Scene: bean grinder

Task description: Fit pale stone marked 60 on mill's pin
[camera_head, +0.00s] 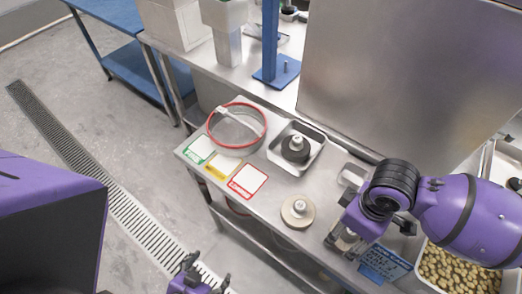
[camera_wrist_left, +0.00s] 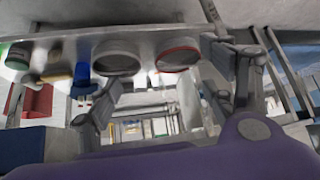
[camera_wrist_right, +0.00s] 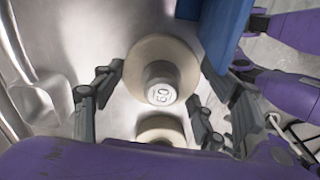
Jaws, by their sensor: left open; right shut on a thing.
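The pale stone marked 60 (camera_wrist_right: 140,62) shows in the right wrist view as a cream disc with a grey knob. It lies between the fingers of my right gripper (camera_wrist_right: 155,84), which is shut on it near its rim. In the head view my right gripper (camera_head: 346,240) is at the table's right part and its hold is mostly hidden. A pale stone with a grey knob (camera_head: 298,212) shows left of it. A blue stand (camera_head: 270,45) with a small upright pin (camera_head: 286,67) stands at the back. My left gripper (camera_head: 207,274) is open and empty, off the table's front edge.
A steel tray (camera_head: 318,138) holds a dark stone (camera_head: 296,149). Left of it are a red-rimmed sieve (camera_head: 237,127) and green, yellow and red cards (camera_head: 248,181). A big steel panel (camera_head: 390,75) rises behind. A bin of beans (camera_head: 455,272) and a blue sign (camera_head: 385,263) are at right.

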